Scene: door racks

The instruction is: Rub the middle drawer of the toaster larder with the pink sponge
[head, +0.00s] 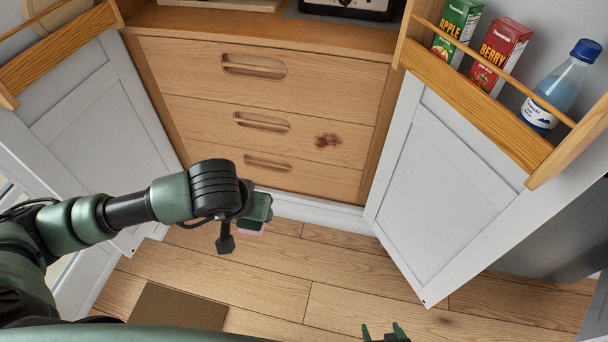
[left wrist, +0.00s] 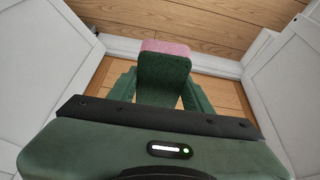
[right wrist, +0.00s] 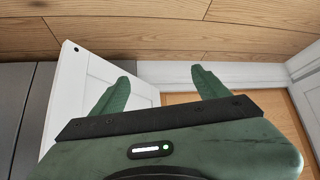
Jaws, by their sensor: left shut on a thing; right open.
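The toaster larder's middle drawer (head: 212,119) is closed, with a slot handle and a dark reddish-brown stain (head: 327,140) right of the handle. My left gripper (head: 255,212) is in front of and below the drawers, apart from them. It is shut on the pink sponge (head: 250,229), mostly hidden by the gripper in the head view. In the left wrist view the sponge shows a dark green side and a pink edge (left wrist: 165,47) between the fingers. My right gripper (head: 385,334) is open and empty at the head view's bottom edge; its spread fingers show in the right wrist view (right wrist: 160,85).
White larder doors stand open at left (head: 85,120) and right (head: 440,185). The right door's rack (head: 480,100) holds an apple carton (head: 457,32), a berry carton (head: 499,52) and a blue-capped bottle (head: 560,88). The wooden floor (head: 340,262) before the drawers is mostly clear.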

